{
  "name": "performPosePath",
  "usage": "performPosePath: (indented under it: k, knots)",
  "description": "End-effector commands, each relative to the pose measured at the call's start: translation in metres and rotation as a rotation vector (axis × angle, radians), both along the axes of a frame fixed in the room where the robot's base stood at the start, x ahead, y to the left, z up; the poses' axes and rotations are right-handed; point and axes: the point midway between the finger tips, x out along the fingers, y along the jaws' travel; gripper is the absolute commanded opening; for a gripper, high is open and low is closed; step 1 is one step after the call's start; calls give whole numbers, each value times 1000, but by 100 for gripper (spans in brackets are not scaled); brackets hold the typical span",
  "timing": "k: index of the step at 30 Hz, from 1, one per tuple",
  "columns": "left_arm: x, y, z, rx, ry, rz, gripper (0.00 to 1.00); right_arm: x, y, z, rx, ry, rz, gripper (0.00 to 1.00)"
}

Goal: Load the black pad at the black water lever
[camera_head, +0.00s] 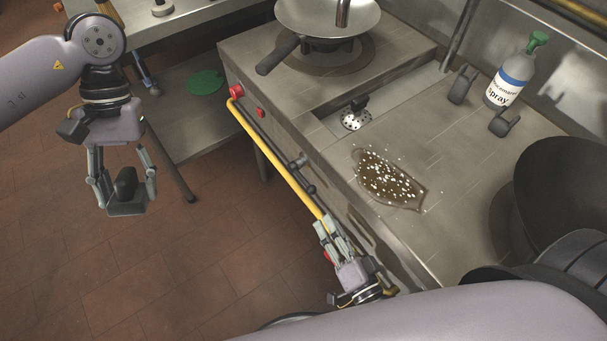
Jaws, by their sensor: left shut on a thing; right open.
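My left gripper (121,178) hangs over the tiled floor at the left, shut on a black pad (126,209) with a rounded black grip. The pad is well apart from the stove. A dark lever-like fitting (301,161) sits on the stove front beside the yellow rail; I cannot tell for sure that it is the black water lever. My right gripper (327,224) is open and empty, close to the lower end of the yellow rail; I cannot tell whether it touches it. Two other black handled pieces (461,85) (504,123) are on the stove top.
The yellow rail (275,160) runs along the stove front. A brown spill with white bits (386,180) lies on the steel top. A wok (328,17), a spray bottle (510,78) and a dark pan (566,190) stand there. Floor at the lower left is clear.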

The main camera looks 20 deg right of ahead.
Motion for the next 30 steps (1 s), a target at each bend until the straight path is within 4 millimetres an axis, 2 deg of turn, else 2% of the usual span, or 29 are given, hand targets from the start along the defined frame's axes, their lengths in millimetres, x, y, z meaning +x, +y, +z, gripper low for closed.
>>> performPosePath:
  k: [5, 12, 18, 24, 30]
  knots:
    - [0, 0, 1, 0, 0, -1, 27, 23, 3, 1, 0, -3, -1, 41]
    - [0, 0, 2, 0, 0, 0, 27, 72, 11, 0, 0, -2, -2, 41]
    - [0, 0, 3, 0, 0, 0, 27, 102, 15, -1, -2, -1, -2, 41]
    - [0, 0, 3, 0, 0, 0, 27, 115, 17, -1, -1, 0, -1, 41]
    - [0, 0, 3, 0, 0, 0, 27, 116, 17, -1, -1, 1, -1, 41]
